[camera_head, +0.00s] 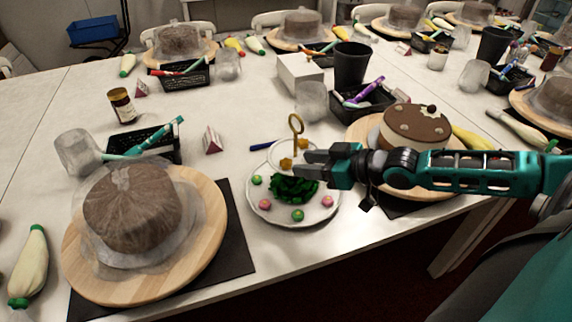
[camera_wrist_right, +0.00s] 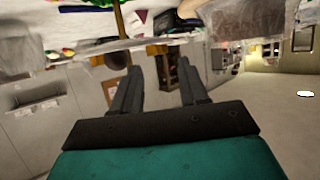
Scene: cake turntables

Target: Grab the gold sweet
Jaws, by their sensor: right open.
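Gold sweets (camera_head: 286,163) sit on the small upper tier of a stand with a gold ring handle (camera_head: 296,123). Another gold sweet (camera_head: 303,143) shows at the back of that tier. My right gripper (camera_head: 303,164) reaches in from the right, open and empty, with its fingertips just right of the front gold sweet. In the right wrist view, a gold sweet (camera_wrist_right: 157,50) shows beyond and between the open fingers (camera_wrist_right: 158,82). My left gripper is not in view.
The lower plate (camera_head: 327,208) holds green leaves with pink and green sweets. A chocolate-topped cake (camera_head: 417,128) stands behind my right forearm. A wrapped brown cake (camera_head: 130,207) on a wooden board is at left. A clear cup (camera_head: 312,100) stands close behind the stand.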

